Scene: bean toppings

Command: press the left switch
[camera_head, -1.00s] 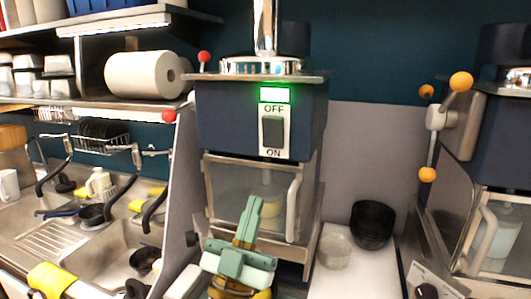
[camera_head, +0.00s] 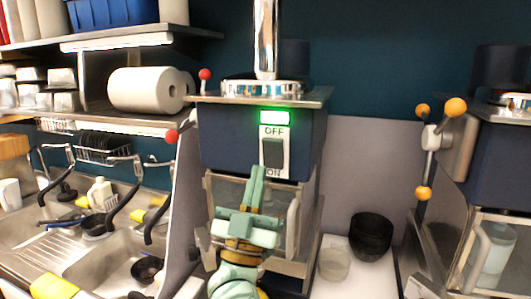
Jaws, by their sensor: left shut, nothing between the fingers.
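The left switch (camera_head: 273,152) is a dark rocker on a white plate marked OFF above and ON below. It sits on the front of a dark blue machine (camera_head: 219,140), under a small green-lit panel (camera_head: 275,117). My left gripper (camera_head: 258,170) is green, points upward and is shut and empty. In the picture its tips are just below and left of the rocker, overlapping the lower left of the plate. I cannot tell whether they touch it. My right gripper is not in view.
The machine's glass door with its handle (camera_head: 293,222) is behind my left gripper. Black bowls (camera_head: 371,236) and a clear cup (camera_head: 335,262) stand on the white counter to the right. A second machine (camera_head: 490,165) is at far right. A sink (camera_head: 105,255) is at left.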

